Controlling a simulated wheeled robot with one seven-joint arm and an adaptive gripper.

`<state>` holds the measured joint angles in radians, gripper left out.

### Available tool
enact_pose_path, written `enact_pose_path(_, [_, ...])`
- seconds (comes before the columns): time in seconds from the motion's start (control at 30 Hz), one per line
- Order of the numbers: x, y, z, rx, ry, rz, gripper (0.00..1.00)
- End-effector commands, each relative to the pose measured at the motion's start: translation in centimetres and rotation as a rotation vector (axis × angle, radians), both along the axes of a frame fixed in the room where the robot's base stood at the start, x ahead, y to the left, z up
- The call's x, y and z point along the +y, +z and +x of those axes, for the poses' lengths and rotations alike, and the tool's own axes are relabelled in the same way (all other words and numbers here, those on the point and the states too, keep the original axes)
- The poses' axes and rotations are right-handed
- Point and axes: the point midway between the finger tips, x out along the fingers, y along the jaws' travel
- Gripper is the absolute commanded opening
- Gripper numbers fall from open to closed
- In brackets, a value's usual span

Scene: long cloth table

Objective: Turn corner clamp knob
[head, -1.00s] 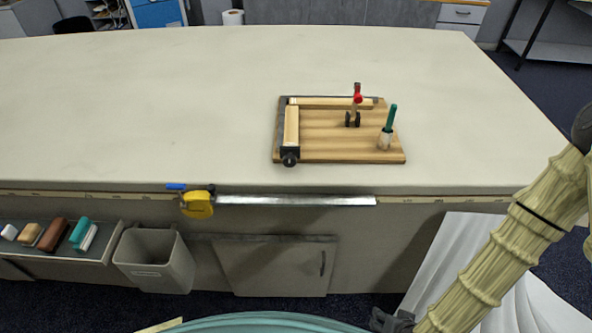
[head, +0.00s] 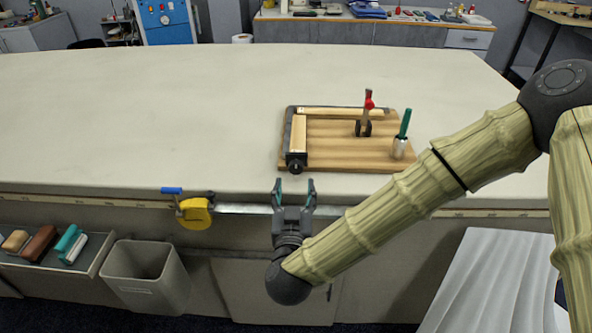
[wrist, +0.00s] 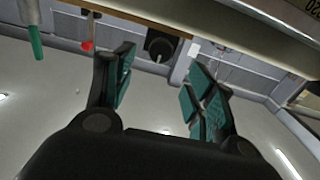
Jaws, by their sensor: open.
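The corner clamp (head: 291,130) is a dark frame on a wooden board (head: 345,155), with two pale wood strips (head: 299,133) meeting at its far left corner. Its round black knob (head: 295,167) sticks out at the board's near left corner, over the near side of the table. My gripper (head: 294,182) is open and empty, its fingers pointing toward the knob from just in front of the table edge. In the wrist view the black knob (wrist: 160,44) shows beyond and between the open fingertips (wrist: 160,75), apart from them.
A red-tipped toggle clamp (head: 367,105) and a green-handled tool in a holder (head: 404,125) stand on the board's right side. The cloth table (head: 130,120) is clear to the left.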

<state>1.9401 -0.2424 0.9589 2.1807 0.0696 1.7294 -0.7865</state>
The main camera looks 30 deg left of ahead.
Motion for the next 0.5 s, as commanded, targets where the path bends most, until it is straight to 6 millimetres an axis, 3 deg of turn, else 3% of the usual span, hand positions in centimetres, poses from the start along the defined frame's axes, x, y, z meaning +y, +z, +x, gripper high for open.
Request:
enact_pose_path(0.3, [2.7,0.1,4.5,0.002,-0.002,0.001,0.55])
enact_pose_path(0.5, [3.9,0.0,6.5,0.001,-0.001,0.0,0.55])
